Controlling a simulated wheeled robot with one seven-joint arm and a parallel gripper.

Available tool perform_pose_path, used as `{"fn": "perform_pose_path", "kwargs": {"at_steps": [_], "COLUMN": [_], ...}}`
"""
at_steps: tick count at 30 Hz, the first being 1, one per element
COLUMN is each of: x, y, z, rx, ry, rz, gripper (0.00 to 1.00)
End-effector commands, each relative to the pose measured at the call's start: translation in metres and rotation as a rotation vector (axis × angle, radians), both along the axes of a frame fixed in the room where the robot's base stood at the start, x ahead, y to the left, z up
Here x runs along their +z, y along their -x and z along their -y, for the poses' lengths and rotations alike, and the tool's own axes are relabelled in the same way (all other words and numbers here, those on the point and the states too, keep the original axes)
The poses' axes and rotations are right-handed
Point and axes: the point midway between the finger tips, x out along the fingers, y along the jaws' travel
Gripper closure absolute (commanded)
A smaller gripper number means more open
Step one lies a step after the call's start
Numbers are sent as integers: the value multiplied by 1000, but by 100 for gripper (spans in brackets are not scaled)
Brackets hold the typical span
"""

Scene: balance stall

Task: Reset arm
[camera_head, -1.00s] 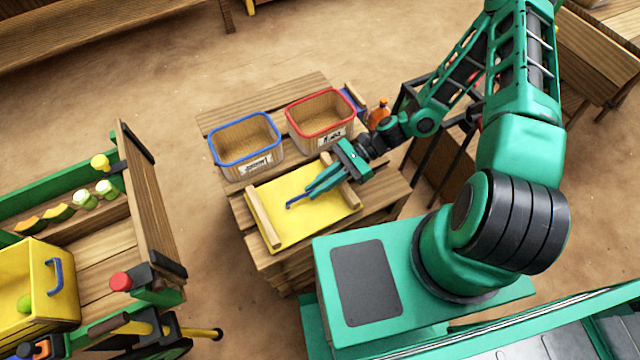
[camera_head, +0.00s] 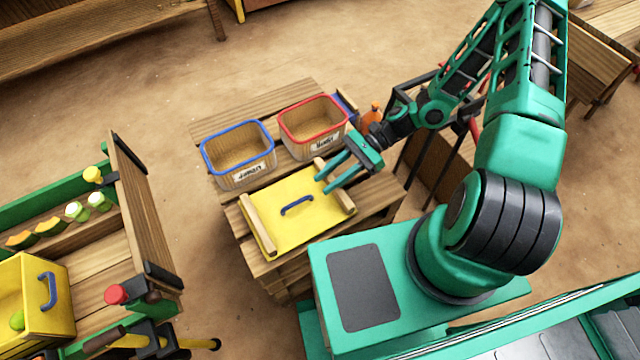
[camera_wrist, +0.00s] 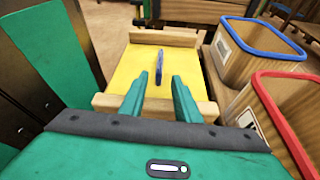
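My gripper (camera_head: 323,182) is open and empty over the right edge of a yellow board (camera_head: 272,222) with wooden side rails, which lies on a wooden table (camera_head: 385,200). A blue handle (camera_head: 297,205) stands at the middle of the board, to the left of my fingertips and apart from them. In the wrist view the two green fingers (camera_wrist: 158,85) are spread, with nothing between them, and the blue handle (camera_wrist: 159,67) shows beyond them.
A blue-rimmed basket (camera_head: 237,150) and a red-rimmed basket (camera_head: 313,124) stand behind the board, both labelled and seemingly empty. An orange bottle (camera_head: 372,115) is beside my arm. A cart (camera_head: 145,215) with a yellow box (camera_head: 65,300) stands at the left.

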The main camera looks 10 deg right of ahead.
Motion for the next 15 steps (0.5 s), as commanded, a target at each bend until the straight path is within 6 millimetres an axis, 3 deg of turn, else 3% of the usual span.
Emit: {"fn": "perform_pose_path", "kwargs": {"at_steps": [6,15], "x": [5,6], "y": [-4,-4], "z": [13,13], "rx": [1,1], "ry": [1,0], "rz": [0,0], "gripper": [70,70]}}
